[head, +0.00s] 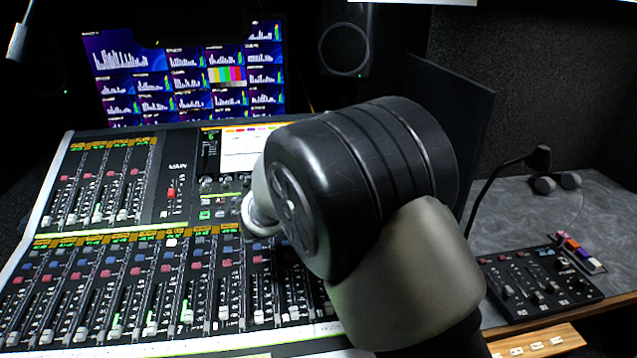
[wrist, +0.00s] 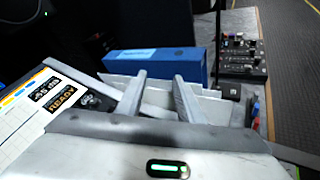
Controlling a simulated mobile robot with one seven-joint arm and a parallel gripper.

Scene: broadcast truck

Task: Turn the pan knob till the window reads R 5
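The mixing console (head: 150,180) fills the left and middle of the head view. Its light screen (head: 238,148) is partly covered by my arm, and it also shows in the wrist view (wrist: 22,120). Two dark windows stand beside that screen in the wrist view: an upper window (wrist: 46,90) with text I cannot read surely, and a lower window (wrist: 62,100) that seems to read READY. My gripper (wrist: 159,75) has its two fingers apart, with nothing clearly between them. I cannot make out the pan knob. My arm hides the gripper in the head view.
A blue box-like object (wrist: 155,63) lies beyond the fingers. A small black control box (head: 535,283) sits on the grey desk at right, near a gooseneck microphone (head: 540,158). A monitor (head: 185,75) and a speaker (head: 345,45) stand behind the console.

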